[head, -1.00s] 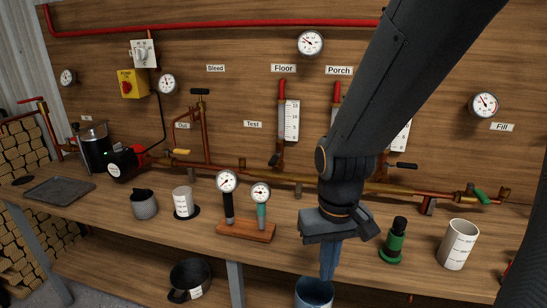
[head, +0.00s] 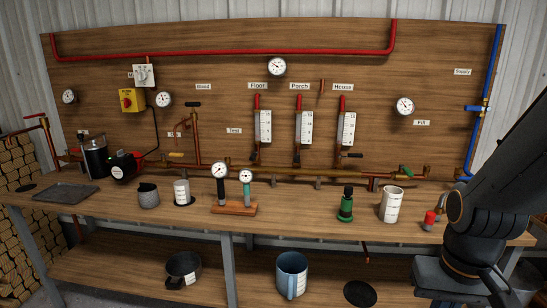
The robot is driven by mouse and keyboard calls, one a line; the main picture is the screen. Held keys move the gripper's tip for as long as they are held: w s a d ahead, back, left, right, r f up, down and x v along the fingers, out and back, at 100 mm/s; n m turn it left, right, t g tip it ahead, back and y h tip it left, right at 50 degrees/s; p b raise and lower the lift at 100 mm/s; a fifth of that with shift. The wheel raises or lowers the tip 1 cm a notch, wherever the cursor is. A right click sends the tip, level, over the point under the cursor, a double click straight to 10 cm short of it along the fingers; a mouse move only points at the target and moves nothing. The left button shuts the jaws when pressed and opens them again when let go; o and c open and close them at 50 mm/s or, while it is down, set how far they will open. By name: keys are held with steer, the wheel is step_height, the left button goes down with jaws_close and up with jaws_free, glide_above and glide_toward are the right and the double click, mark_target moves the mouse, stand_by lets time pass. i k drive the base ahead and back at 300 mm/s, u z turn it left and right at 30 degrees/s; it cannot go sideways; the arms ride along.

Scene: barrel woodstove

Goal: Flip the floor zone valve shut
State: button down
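The Floor label (head: 258,86) is on the wooden board, above a red-topped copper riser with a white flow gauge (head: 265,126). The floor zone valve's small black lever (head: 253,159) is at the foot of that riser, just above the manifold pipe. It looks roughly in line with the riser, not crosswise; it is small in the picture. My gripper (head: 445,285) is at the bottom right, in front of the bench and far from the valve. Its fingertips are not visible, so I cannot tell if it is open or holds anything.
The Porch (head: 300,86) and House (head: 343,87) risers stand to the right; the House lever (head: 352,155) sticks out sideways. Twin gauges on a wooden base (head: 233,209), a green fitting (head: 346,205) and a white cup (head: 391,205) stand on the bench. A blue mug (head: 291,275) is on the lower shelf.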

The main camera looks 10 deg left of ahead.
mark_target(253, 156)
steer(key=u, duration=0.8)
steer(key=i, duration=0.7)
steer(key=u, duration=0.5)
steer(key=i, duration=0.75)
steer(key=z, duration=0.25)
